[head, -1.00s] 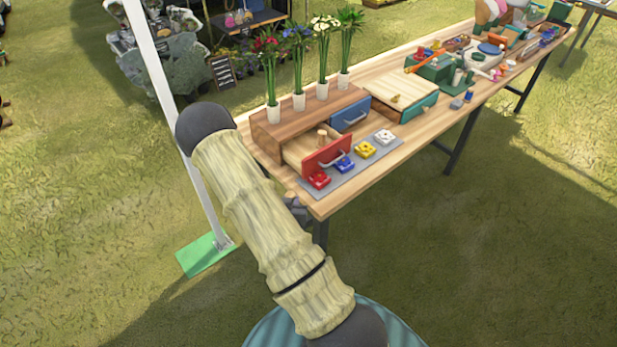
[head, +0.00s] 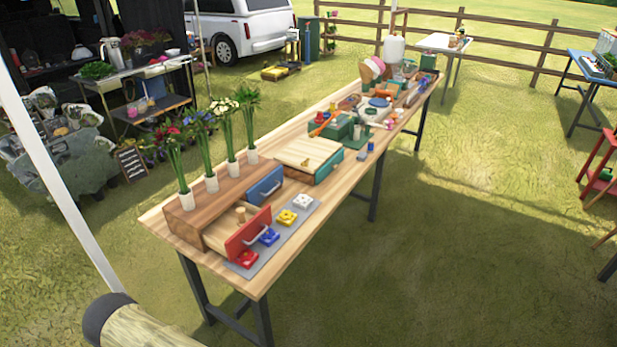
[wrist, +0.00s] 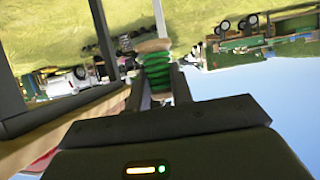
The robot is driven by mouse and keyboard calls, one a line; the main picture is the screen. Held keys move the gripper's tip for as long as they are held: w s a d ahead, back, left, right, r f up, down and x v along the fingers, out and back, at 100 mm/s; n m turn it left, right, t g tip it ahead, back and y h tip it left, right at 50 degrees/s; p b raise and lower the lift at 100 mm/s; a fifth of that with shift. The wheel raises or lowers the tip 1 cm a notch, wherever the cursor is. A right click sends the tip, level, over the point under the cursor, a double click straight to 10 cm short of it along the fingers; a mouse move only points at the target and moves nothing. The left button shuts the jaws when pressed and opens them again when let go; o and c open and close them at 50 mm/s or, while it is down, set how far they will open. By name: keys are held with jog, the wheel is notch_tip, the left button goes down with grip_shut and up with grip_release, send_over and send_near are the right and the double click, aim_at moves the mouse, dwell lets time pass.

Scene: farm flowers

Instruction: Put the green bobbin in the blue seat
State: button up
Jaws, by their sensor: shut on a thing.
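In the wrist view, my gripper (wrist: 157,88) is shut on the green bobbin (wrist: 158,72), a spool of green thread with pale wooden ends, held between its two fingers. The gripper and bobbin do not show in the head view. The blue seat (head: 269,237) is a small blue block on a grey mat at the near end of the long wooden table. It sits between a red seat (head: 247,259) and a yellow seat (head: 287,217), with a white seat (head: 303,201) beyond.
An open red-fronted drawer (head: 247,232), with a wooden peg (head: 241,214) in it, stands beside the red and blue seats. A blue-fronted drawer (head: 265,186) is behind. Several flower vases (head: 211,182) stand on the drawer unit. Open grass lies right of the table (head: 258,288).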

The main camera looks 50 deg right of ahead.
jog(key=shift+d, duration=0.15)
notch_tip(320, 180, up, 2)
jog(key=shift+r+p, duration=0.1)
jog(key=shift+p, duration=0.9)
